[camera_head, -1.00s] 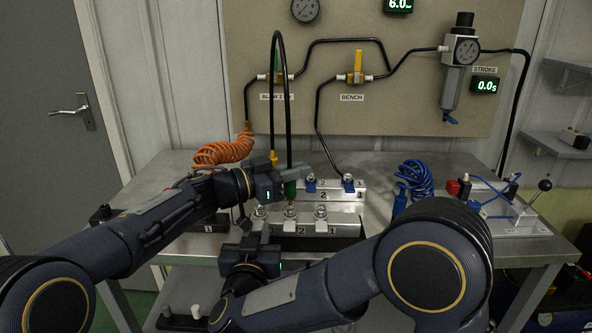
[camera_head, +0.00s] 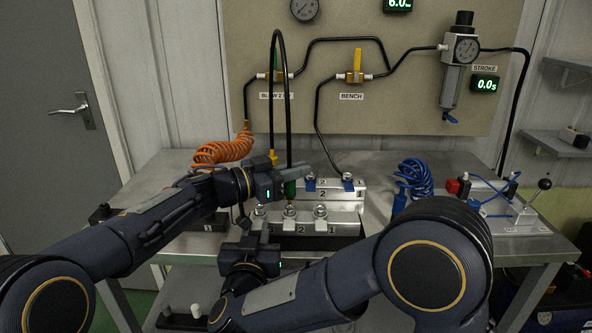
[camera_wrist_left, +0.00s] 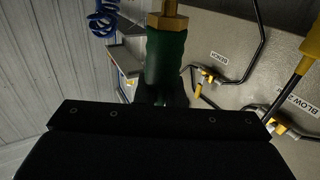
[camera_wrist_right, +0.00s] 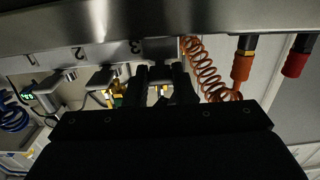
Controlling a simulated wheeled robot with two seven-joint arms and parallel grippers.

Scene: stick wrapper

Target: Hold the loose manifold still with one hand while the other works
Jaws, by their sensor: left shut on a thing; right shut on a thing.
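The front silver manifold (camera_head: 345,229) lies on the bench, with metal ports on top and labels 2 and 1 showing. My right gripper (camera_head: 262,232) is shut on its left end. In the right wrist view the fingers (camera_wrist_right: 166,82) close on a metal part of the manifold (camera_wrist_right: 100,52) by label 3. My left gripper (camera_head: 298,172) is shut on a green coupling (camera_head: 290,189) with a black hose, upright over the middle port. The coupling's brass end (camera_wrist_left: 168,22) shows in the left wrist view. Whether brass and port touch is unclear.
A second silver manifold (camera_head: 345,194) with blue fittings stands behind. An orange coiled hose (camera_head: 222,153) is at left, a blue coil (camera_head: 414,177) at right. A lever fixture (camera_head: 515,218) stands far right. The hose loop (camera_head: 275,90) rises above the left gripper.

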